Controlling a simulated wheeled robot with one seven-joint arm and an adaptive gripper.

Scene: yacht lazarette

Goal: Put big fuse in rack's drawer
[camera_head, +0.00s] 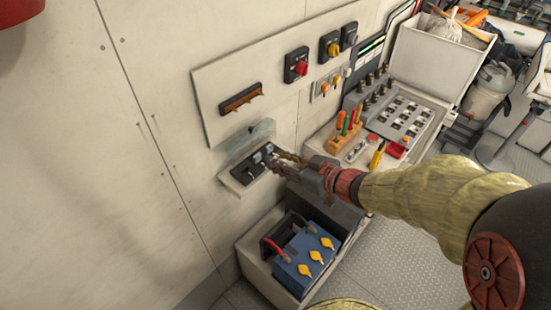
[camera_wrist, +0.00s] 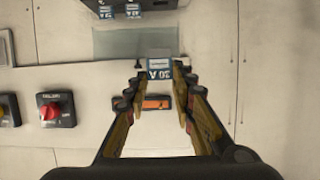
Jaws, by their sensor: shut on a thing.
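My gripper (camera_head: 280,160) reaches toward the wall in the head view, in front of the fuse holder (camera_head: 250,170). In the wrist view its two fingertips (camera_wrist: 160,70) are shut on a grey fuse (camera_wrist: 159,67) with a blue label reading 30 A, upside down in the picture. The fuse holder (camera_wrist: 128,4) shows at the top of the wrist view, with smaller-looking blue labels on it. The held fuse appears apart from it there. In the head view the fuse is too small to make out. I cannot tell which part is the rack's drawer.
A translucent cover (camera_head: 249,140) stands above the holder. The wall panel carries an orange bar (camera_head: 241,98) and a red rotary switch (camera_head: 297,65). Below is a blue battery (camera_head: 307,260) in a box. To the right are screwdrivers (camera_head: 345,128) and a grey slotted tray (camera_head: 425,115).

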